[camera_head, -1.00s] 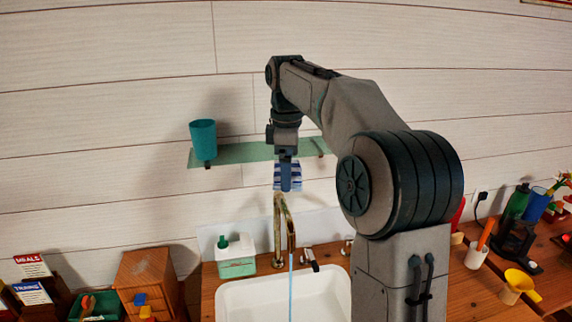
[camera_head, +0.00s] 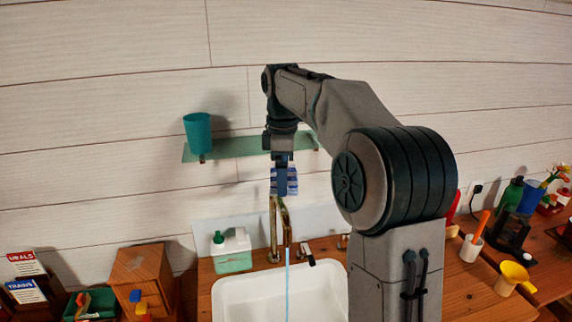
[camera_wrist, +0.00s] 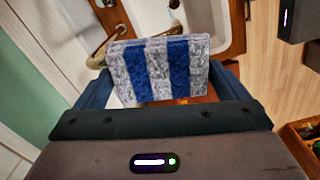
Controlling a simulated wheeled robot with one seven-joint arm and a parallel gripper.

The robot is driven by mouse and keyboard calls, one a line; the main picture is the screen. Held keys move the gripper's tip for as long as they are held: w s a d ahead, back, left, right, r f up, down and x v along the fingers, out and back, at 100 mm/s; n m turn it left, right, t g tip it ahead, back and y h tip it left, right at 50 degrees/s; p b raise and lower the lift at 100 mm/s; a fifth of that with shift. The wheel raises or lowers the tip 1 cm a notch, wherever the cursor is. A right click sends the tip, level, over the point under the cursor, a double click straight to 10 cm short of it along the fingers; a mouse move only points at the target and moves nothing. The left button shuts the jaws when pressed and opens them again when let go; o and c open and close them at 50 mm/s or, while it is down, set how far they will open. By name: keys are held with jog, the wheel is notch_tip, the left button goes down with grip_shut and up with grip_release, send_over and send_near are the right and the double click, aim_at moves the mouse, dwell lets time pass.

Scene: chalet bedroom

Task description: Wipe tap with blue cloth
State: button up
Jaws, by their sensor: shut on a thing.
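The brass tap (camera_head: 281,228) stands behind the white sink, with a thin stream of water running from its spout. My gripper (camera_head: 283,178) is above the tap, pointing down. It is shut on the blue-and-white striped cloth (camera_head: 291,181), which hangs at the top of the tap's arch. Whether cloth and tap touch is hard to tell. In the wrist view the cloth (camera_wrist: 158,70) spans between my gripper's fingers (camera_wrist: 160,90), and part of the tap (camera_wrist: 112,42) shows beyond its upper left edge.
The white sink (camera_head: 232,296) lies below. A green-and-white soap dispenser (camera_head: 232,252) stands left of the tap. A glass shelf (camera_head: 240,147) with a teal cup (camera_head: 197,133) is on the wall behind. A wooden box (camera_head: 140,268) is at left; a yellow funnel (camera_head: 514,273) is at right.

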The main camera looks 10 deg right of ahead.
jog(key=shift+s+r+p, duration=0.1)
jog(key=shift+r+p, duration=0.45)
jog(key=shift+p, duration=0.35)
jog(key=shift+a+f, duration=0.1)
jog(key=shift+f, duration=0.1)
